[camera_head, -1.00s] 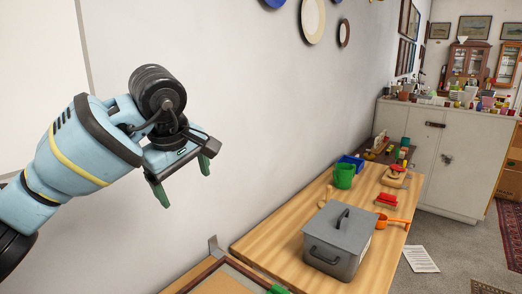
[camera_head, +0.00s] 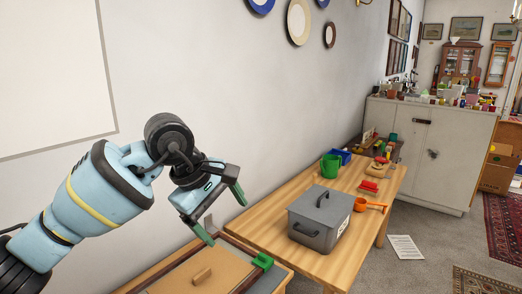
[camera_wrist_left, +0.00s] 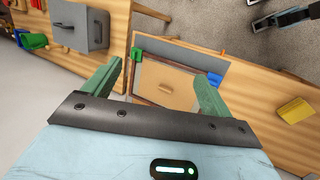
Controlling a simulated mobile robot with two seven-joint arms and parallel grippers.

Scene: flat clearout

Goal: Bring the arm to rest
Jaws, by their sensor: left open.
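My left gripper (camera_head: 224,218) is open and empty in the head view. It hangs in the air above the near left end of the wooden table, its green fingers spread apart. In the left wrist view my left gripper (camera_wrist_left: 160,85) shows both fingers apart, with a framed brown board (camera_wrist_left: 168,85) below and beyond them. The board (camera_head: 200,275) also shows at the bottom of the head view, with a green block (camera_head: 262,261) at its corner.
A grey lidded box (camera_head: 318,222) stands on the wooden table (camera_head: 262,226). Behind it are a green mug (camera_head: 330,167), a red block (camera_head: 368,186) and an orange scoop (camera_head: 369,205). A yellow block (camera_wrist_left: 295,110) shows in the left wrist view. The wall is close behind the table.

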